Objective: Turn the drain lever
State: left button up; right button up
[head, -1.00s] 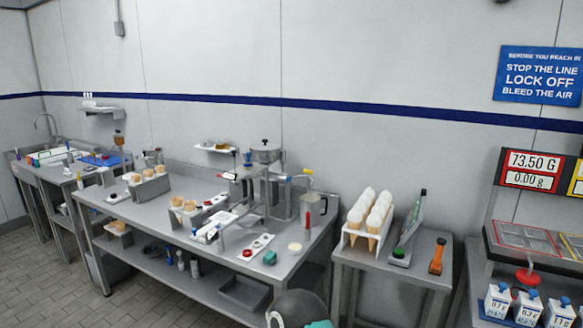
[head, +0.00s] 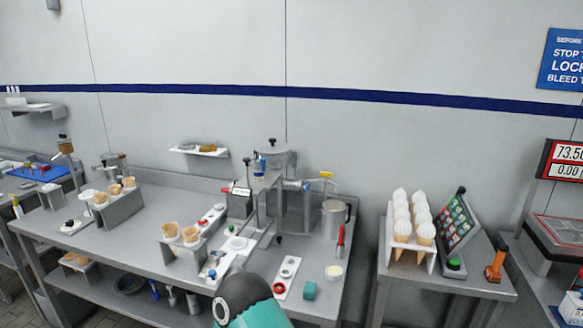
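A metal filling machine with a round hopper (head: 278,160) stands at the back right of the long steel bench. A small yellow handle (head: 326,174) sticks out at its right side, above a metal jug (head: 335,218). Small blue fittings show beside the hopper and near the yellow handle. I cannot tell which of these parts is the drain lever. A teal and black part of my own arm rises at the bottom centre, in front of the bench. Neither gripper's fingers show.
The long bench (head: 135,238) holds cone racks, small trays and a teal block (head: 310,291). A red-handled tool (head: 340,240) stands by the jug. To the right, a side table carries a rack of white-topped cones (head: 412,246), a tilted panel (head: 458,222) and an orange-handled tool (head: 495,262).

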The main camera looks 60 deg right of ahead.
aim_at(326, 175)
jog(key=u, duration=0.2)
jog(key=i, duration=0.75)
jog(key=z, duration=1.75)
jog(key=i, duration=0.6)
jog(key=u, duration=0.2)
jog(key=k, duration=0.55)
jog(key=z, duration=0.05)
